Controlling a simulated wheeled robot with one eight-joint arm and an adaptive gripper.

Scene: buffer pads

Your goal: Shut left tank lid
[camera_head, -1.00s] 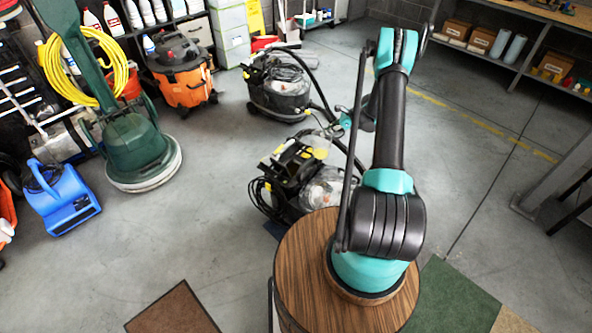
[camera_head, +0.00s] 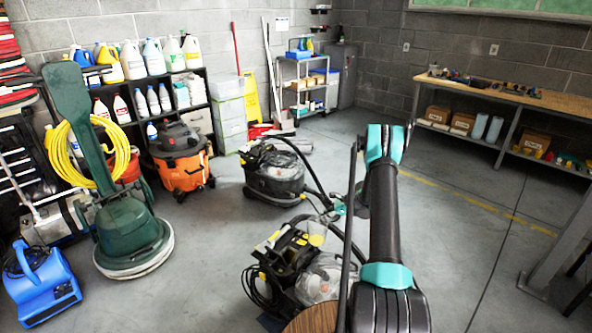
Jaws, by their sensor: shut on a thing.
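A black and yellow floor machine (camera_head: 278,262) stands on the floor at the lower middle, left of my arm. It has a clear domed tank cover (camera_head: 322,282) at its front right. A small clear, yellowish lid (camera_head: 316,232) stands raised at its back. My gripper (camera_head: 337,208), with teal parts, is at the upper edge of this lid, partly hidden behind my arm. It looks shut on the lid, but the fingertips are too small and covered to see the contact clearly.
A second black machine (camera_head: 275,178) with a hose stands behind. An orange vacuum (camera_head: 181,160), a green floor polisher (camera_head: 130,235) and a blue blower (camera_head: 42,285) stand at left. A workbench (camera_head: 510,95) is at back right. The floor at right is largely clear.

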